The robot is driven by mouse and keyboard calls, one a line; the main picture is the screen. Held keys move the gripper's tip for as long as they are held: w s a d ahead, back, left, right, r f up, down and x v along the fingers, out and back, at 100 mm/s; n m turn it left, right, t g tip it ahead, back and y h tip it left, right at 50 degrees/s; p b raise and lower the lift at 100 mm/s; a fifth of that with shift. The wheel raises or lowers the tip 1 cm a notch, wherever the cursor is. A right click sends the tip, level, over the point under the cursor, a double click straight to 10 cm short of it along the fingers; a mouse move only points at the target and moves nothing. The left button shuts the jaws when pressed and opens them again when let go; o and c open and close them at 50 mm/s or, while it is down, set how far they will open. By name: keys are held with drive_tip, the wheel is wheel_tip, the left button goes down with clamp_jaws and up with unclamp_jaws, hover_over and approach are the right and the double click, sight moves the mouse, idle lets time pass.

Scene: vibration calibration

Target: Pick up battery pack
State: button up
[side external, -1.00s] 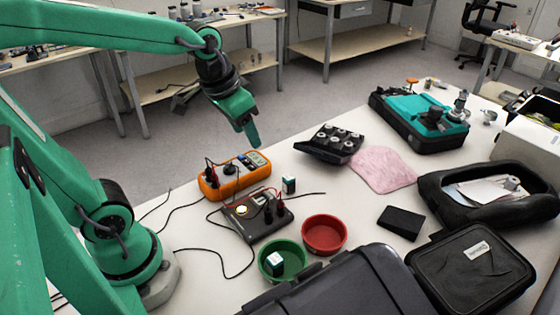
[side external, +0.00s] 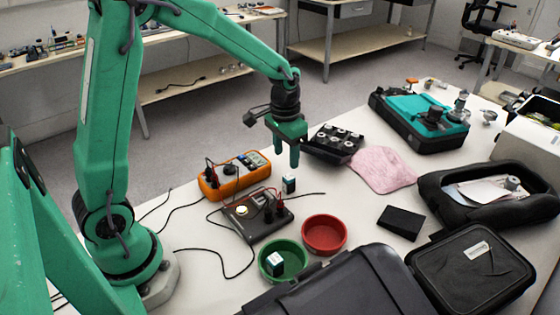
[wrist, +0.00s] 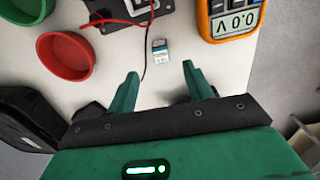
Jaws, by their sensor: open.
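A small battery pack (side external: 289,184), dark with a white and teal label, stands on the white table beside the dark control box (side external: 258,215). In the wrist view the battery pack (wrist: 160,47) lies ahead of the gap between the fingers. A second, similar pack (side external: 275,262) sits in the green bowl (side external: 293,254). My gripper (side external: 287,158) points down above the standing pack, apart from it. In the wrist view my gripper (wrist: 158,80) is open with nothing between its fingers.
An orange multimeter (side external: 234,176) lies left of the pack, with cables around it. A red bowl (side external: 325,235) stands in front. A black tray of round parts (side external: 334,142) and a pink cloth (side external: 383,169) lie behind and right. A dark case (side external: 335,285) fills the front.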

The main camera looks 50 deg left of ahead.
sight(289, 177)
drive_tip(key=shift+w+a+f, duration=0.1)
drive_tip(key=shift+w+f, duration=0.2)
drive_tip(key=shift+f, duration=0.35)
drive_tip(key=shift+w+a+f, duration=0.1)
drive_tip(key=shift+w+f, duration=0.2)
drive_tip(key=shift+f, duration=0.35)
drive_tip(key=shift+f, duration=0.1)
drive_tip(key=shift+f, duration=1.2)
drive_tip(key=shift+d+f, duration=0.1)
drive_tip(key=shift+d+f, duration=0.1)
drive_tip(key=shift+f, duration=2.35)
drive_tip(key=shift+c, duration=0.2)
drive_tip(key=c, duration=1.1)
